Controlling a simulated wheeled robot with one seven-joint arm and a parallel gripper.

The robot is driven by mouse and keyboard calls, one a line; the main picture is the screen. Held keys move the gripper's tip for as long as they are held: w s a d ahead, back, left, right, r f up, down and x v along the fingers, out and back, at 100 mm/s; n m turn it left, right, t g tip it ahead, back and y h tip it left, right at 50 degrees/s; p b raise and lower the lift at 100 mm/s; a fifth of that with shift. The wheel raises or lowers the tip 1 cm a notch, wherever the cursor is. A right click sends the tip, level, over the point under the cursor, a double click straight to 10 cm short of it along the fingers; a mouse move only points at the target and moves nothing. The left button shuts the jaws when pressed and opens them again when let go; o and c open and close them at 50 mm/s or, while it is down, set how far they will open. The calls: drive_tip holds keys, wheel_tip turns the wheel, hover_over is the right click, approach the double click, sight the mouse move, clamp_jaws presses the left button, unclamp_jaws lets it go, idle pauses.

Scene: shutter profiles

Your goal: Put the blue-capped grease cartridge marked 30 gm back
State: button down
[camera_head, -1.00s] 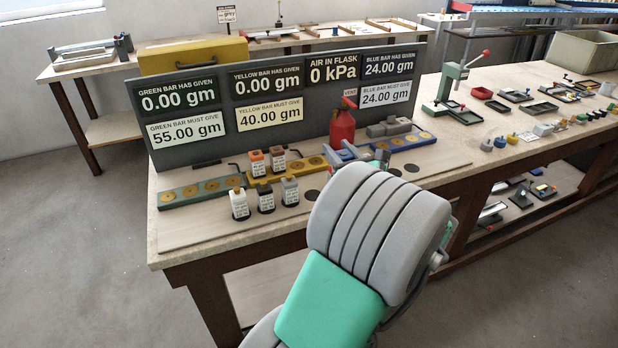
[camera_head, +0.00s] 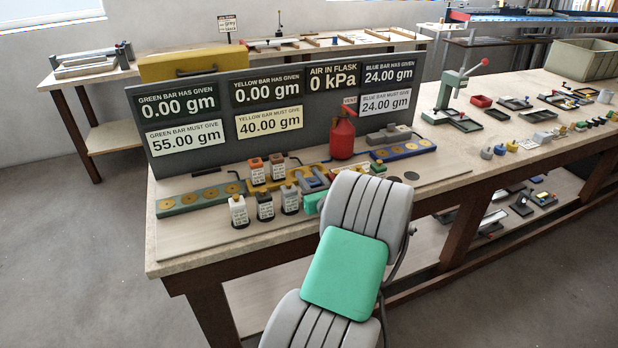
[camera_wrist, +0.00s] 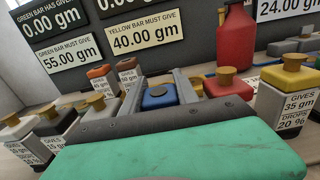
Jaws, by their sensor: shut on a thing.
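My gripper (camera_wrist: 159,93) is shut on a blue-capped cartridge (camera_wrist: 158,97), with one grey finger on each side. The cap top shows a dark gold disc, and the body and any label are hidden, so I cannot read its mark. In the head view my gripper (camera_head: 313,180) is over the front middle of the bench, right of the front-row cartridges, largely hidden by my arm. Empty dark round spots (camera_head: 411,176) lie on the board to the right of my arm. The blue bar (camera_head: 405,150) stands behind them; its boards both read 24.00 gm.
White-capped (camera_head: 239,211), dark-capped (camera_head: 265,206) and grey-capped (camera_head: 290,199) cartridges stand close left. Two cartridges stand on the yellow bar (camera_head: 322,164). Red-capped (camera_wrist: 228,84) and yellow-capped (camera_wrist: 287,100) cartridges stand close right. A red flask (camera_head: 342,137) stands behind.

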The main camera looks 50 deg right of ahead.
drive_tip(key=c, duration=0.9)
unclamp_jaws()
drive_tip(key=shift+f, duration=0.15)
drive_tip(key=shift+s+r, duration=0.15)
drive_tip(key=shift+r, duration=0.05)
drive_tip(key=b+v, duration=0.1)
drive_tip(key=v, duration=1.1)
